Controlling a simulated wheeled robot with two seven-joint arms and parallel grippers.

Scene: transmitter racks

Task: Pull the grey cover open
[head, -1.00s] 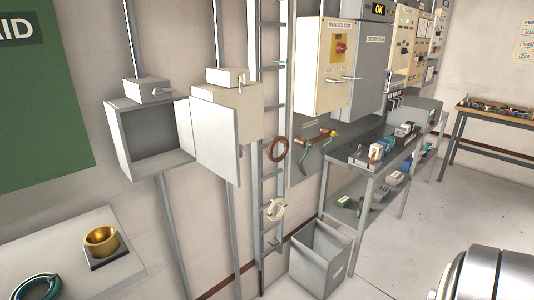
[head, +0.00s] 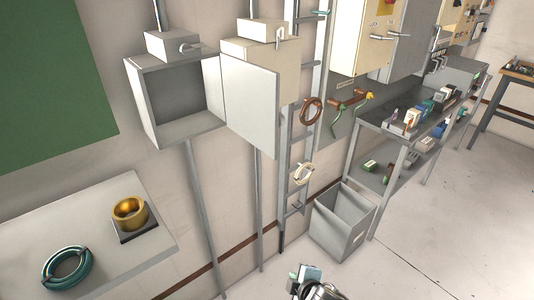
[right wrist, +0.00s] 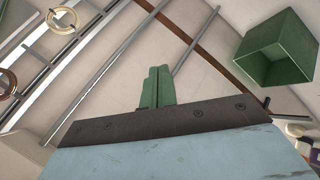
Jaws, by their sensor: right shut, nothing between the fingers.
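A flat grey cover (head: 250,105) stands out from the wall in the head view, right of an open grey box (head: 140,102) and partly in front of a beige box (head: 285,60). Its left edge meets the open box's right edge; I cannot tell which box it is hinged to. My right gripper (head: 312,273) shows at the bottom of the head view, below and right of the cover and apart from it. In the right wrist view its fingers (right wrist: 157,87) are together and empty. The cover cannot be made out there. My left gripper is not in view.
A grey bin (head: 342,222) stands on the floor beside a metal shelf table (head: 362,125). A ladder rack (head: 291,190) with hanging rings is behind. A pale table (head: 80,215) with a brass ring and a teal ring is at left. Floor at lower right is clear.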

